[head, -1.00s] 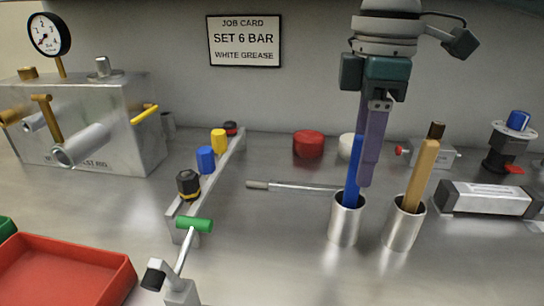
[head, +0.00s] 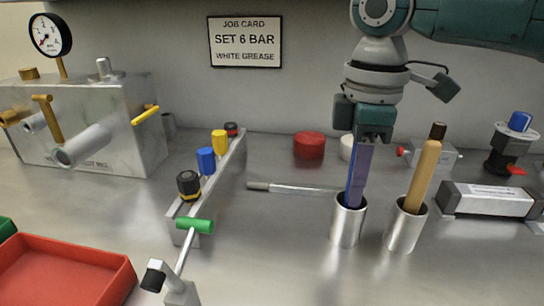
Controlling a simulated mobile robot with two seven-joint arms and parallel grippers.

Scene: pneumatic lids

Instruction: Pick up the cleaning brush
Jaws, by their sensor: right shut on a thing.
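A blue handle (head: 350,186), which I take to be the cleaning brush, stands upright in the left of two metal cups (head: 346,226). Only a thin blue strip of it shows, and its lower end is hidden in the cup. My right gripper (head: 361,190) comes down from above, its purple finger overlapping the handle just over the cup rim. It is shut on the blue handle. A wooden handle with a dark tip (head: 424,170) leans in the right cup (head: 405,228), apart from the gripper. My left gripper is out of view.
A thin rod with a grey grip (head: 290,187) lies left of the cups. A red round lid (head: 309,145) and a white one (head: 347,147) sit behind. A rail with coloured knobs (head: 222,168) stands left. The counter in front of the cups is clear.

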